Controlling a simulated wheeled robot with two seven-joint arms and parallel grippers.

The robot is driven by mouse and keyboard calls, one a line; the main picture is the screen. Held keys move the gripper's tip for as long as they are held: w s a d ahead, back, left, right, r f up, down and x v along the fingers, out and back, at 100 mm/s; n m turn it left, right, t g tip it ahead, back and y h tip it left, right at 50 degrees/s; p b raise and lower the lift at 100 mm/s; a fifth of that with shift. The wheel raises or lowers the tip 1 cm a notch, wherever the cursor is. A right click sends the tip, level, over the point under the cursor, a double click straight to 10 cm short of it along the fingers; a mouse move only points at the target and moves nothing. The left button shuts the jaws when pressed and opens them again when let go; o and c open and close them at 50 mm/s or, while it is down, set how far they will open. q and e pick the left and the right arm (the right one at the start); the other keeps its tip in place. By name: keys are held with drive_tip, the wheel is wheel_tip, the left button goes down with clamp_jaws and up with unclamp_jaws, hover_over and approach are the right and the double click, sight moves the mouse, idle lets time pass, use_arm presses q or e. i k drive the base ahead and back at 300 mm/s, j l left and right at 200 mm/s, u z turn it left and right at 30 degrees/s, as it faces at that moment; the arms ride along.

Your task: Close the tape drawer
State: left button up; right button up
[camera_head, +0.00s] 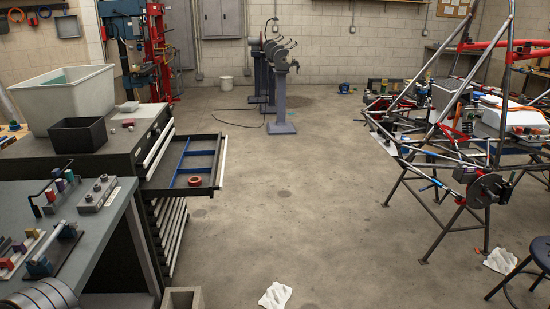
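The tape drawer (219,162) is pulled out to the right from the top of a dark tool cabinet (95,147). It has a light front edge and blue dividers inside. A reddish-brown ring, which looks like a roll of tape (195,181), lies in its near right part. The other drawers below it look shut. Neither of my grippers shows in the head view, so nothing of mine is seen touching the drawer.
A grey bin (66,94) and a black box (78,135) stand on the cabinet. A workbench (97,226) with tools is at the near left. A tube chassis (437,155) on stands is at the right. White cloths (275,295) lie on the floor, whose middle is clear.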

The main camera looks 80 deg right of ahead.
sight(186, 156)
drive_tip(key=l+z, duration=0.25)
drive_tip(key=z, duration=0.2)
drive_tip(key=l+z, duration=0.25)
drive_tip(key=z, duration=0.25)
drive_tip(key=l+z, duration=0.25)
drive_tip(key=z, duration=0.2)
drive_tip(key=i+l+z, duration=0.1)
drive_tip(key=z, duration=0.35)
drive_tip(key=i+l+z, duration=0.1)
drive_tip(key=l, duration=0.25)
drive_tip(key=i+l+z, duration=0.1)
drive_tip(key=i+l, duration=0.15)
drive_tip(key=i+l+z, duration=0.1)
drive_tip(key=i+l, duration=0.15)
drive_tip(key=l, duration=0.2)
drive_tip(key=i+u, duration=0.1)
drive_tip(key=u, duration=0.35)
drive_tip(key=i+l+u, duration=0.1)
drive_tip(key=u, duration=0.3)
drive_tip(key=i+l+u, duration=0.1)
drive_tip(key=i+l, duration=0.15)
drive_tip(key=i+l+u, duration=0.1)
drive_tip(key=l, duration=0.3)
drive_tip(key=i+l+u, duration=0.1)
drive_tip(key=i+l, duration=0.2)
drive_tip(key=i+l+u, duration=0.1)
drive_tip(key=l, duration=0.3)
drive_tip(key=i+l+u, duration=0.1)
drive_tip(key=i+l, duration=0.2)
